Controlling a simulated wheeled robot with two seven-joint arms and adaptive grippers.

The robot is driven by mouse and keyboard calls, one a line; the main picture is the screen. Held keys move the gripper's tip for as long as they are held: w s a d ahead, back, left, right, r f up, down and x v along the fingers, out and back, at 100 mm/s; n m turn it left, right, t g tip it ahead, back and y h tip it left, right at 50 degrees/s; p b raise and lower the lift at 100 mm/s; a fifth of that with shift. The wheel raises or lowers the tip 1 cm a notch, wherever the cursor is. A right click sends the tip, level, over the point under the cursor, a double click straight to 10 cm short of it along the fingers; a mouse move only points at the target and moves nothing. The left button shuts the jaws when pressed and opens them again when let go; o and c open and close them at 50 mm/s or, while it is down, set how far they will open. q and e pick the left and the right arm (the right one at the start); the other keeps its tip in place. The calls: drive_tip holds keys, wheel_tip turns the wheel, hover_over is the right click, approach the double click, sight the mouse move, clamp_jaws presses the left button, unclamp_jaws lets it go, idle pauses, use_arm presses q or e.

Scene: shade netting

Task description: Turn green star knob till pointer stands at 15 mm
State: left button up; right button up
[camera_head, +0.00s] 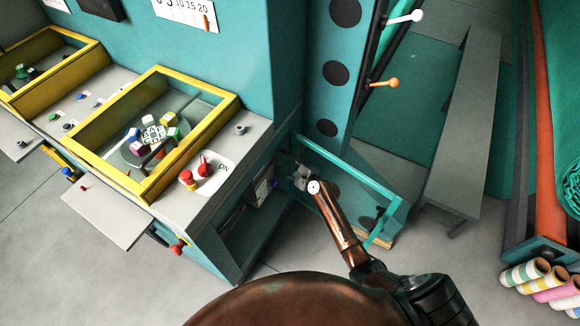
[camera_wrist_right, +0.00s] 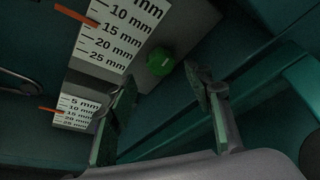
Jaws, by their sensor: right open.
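In the head view my right gripper (camera_head: 303,180) reaches into the machine's lower recess; the knob is hidden.
A teal frame bar (camera_head: 350,172) runs close beside my right gripper. The control desk (camera_head: 225,140) with a yellow-rimmed window (camera_head: 205,90) and red knobs (camera_head: 187,178) stands to the left. Coloured rolls (camera_head: 545,280) lie at the lower right. Open grey floor (camera_head: 150,275) is in front.

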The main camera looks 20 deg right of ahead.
drive_tip(key=v, duration=0.5)
idle(0.4)
drive_tip(key=s+d+f+n+g+h, duration=0.25)
drive_tip(key=s+f+n, duration=0.25)
drive_tip(key=s+f, duration=0.95)
drive_tip(key=s+d+f+n+g+h, duration=0.1)
drive_tip(key=s+d+f+n+g, duration=0.25)
drive_tip(key=s+f, duration=1.1)
drive_tip(key=s+f+n+g, duration=0.2)
drive_tip(key=s+f+n, duration=0.3)
drive_tip(key=s, duration=0.8)
drive_tip(key=s+f+n+g+h, duration=0.1)
drive_tip(key=s+f+n+g, duration=0.2)
drive_tip(key=s+f, duration=0.4)
drive_tip(key=s+f+n+g+h, duration=0.1)
drive_tip(key=s+f+n, duration=0.5)
drive_tip(key=s, duration=1.4)
drive_tip(key=shift+d+f+n+g, duration=0.15)
drive_tip(key=shift+f+n+g, duration=0.2)
drive_tip(key=shift+g, duration=0.55)
drive_tip(key=shift+c, duration=0.2)
